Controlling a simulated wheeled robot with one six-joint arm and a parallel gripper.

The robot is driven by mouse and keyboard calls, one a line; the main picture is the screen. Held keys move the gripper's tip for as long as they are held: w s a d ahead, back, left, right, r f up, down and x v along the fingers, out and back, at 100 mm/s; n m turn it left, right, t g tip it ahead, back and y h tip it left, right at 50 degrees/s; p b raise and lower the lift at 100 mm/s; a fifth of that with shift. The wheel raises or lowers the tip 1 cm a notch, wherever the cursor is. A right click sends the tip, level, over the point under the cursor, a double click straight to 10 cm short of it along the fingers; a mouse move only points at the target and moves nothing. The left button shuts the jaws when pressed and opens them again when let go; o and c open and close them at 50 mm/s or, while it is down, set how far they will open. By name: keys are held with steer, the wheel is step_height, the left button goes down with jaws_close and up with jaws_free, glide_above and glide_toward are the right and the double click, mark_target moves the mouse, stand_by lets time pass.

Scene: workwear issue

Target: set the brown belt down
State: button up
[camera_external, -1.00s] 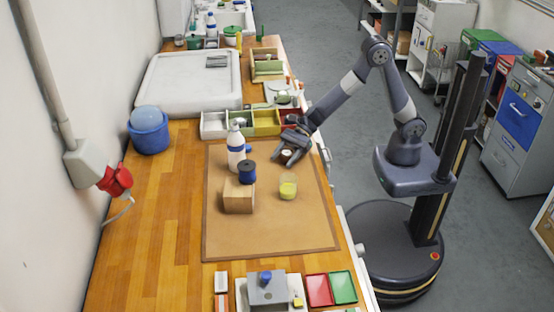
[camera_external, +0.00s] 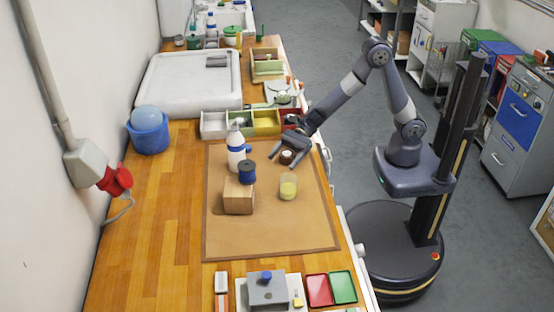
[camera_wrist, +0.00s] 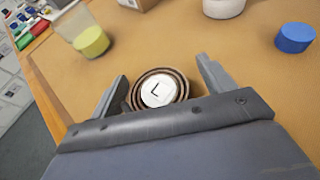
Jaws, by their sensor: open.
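The brown belt (camera_external: 286,158) is a small coil with a white disc marked "L" in its middle. It rests on the brown mat (camera_external: 270,228) near the mat's upper right part. In the wrist view the coiled belt (camera_wrist: 181,82) sits between the two fingers of my gripper (camera_wrist: 162,72), with a gap visible on the right side. My gripper (camera_external: 286,155) is open around the coil, low over the mat. The near edge of the coil is hidden by my gripper's body in the wrist view.
A clear cup with yellow contents (camera_external: 288,187) stands just below the belt. A white bottle (camera_external: 236,150), a blue spool (camera_external: 247,172) and a cardboard box (camera_external: 239,198) stand to the left. A divided bin row (camera_external: 240,123) lies behind. The mat's lower half is clear.

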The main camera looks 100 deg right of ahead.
steer(key=shift+r, duration=0.25)
steer(key=v, duration=1.2)
steer(key=shift+w+a+f, duration=0.1)
steer(key=x, duration=1.2)
steer(key=shift+f, duration=0.3)
steer(key=shift+r, duration=0.95)
